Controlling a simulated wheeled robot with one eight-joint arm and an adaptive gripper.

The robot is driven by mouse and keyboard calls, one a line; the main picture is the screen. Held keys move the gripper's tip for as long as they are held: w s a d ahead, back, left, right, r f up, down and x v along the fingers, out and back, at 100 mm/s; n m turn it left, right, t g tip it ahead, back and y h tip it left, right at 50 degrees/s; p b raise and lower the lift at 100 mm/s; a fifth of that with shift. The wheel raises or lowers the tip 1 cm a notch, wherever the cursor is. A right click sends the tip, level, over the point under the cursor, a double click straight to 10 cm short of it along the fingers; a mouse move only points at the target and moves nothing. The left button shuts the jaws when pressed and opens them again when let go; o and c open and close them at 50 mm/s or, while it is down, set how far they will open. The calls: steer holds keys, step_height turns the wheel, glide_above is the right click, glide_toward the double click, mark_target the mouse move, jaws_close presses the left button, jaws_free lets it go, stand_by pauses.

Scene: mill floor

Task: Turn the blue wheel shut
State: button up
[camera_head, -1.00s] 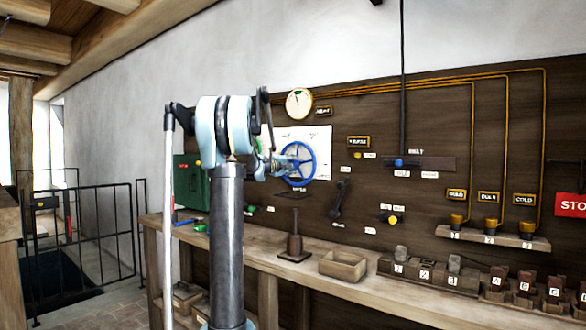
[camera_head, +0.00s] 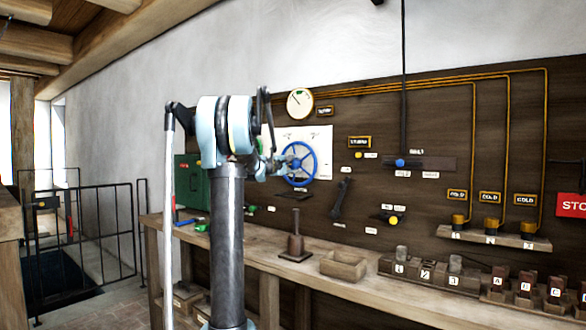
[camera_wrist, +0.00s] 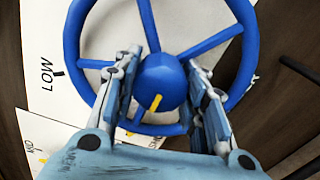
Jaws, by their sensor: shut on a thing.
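The blue wheel (camera_head: 312,165) is mounted on the dark wall panel in front of a white sheet. In the wrist view the blue wheel (camera_wrist: 245,55) fills the upper middle, with several spokes and a round hub bearing a yellow mark. My gripper (camera_wrist: 162,75) reaches in from below with one finger on each side of the hub, shut on the wheel. In the head view my gripper (camera_head: 280,163) is at the wheel's left side, small and partly hidden by my arm. The sheet (camera_wrist: 40,65) shows the word LOW beside a short dark mark.
A round gauge (camera_head: 300,103) hangs above the wheel. A green box (camera_head: 190,182) is on the panel to the left. Below, the wooden bench (camera_head: 290,262) holds a wooden box (camera_head: 345,265) and several blocks. A dark lever (camera_head: 341,200) is right of the wheel.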

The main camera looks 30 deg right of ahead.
steer(key=shift+w+a, duration=0.1)
steer(key=o, duration=1.1)
steer(key=shift+w+f, duration=0.1)
steer(key=shift+c, duration=0.2)
steer(key=v, duration=1.2)
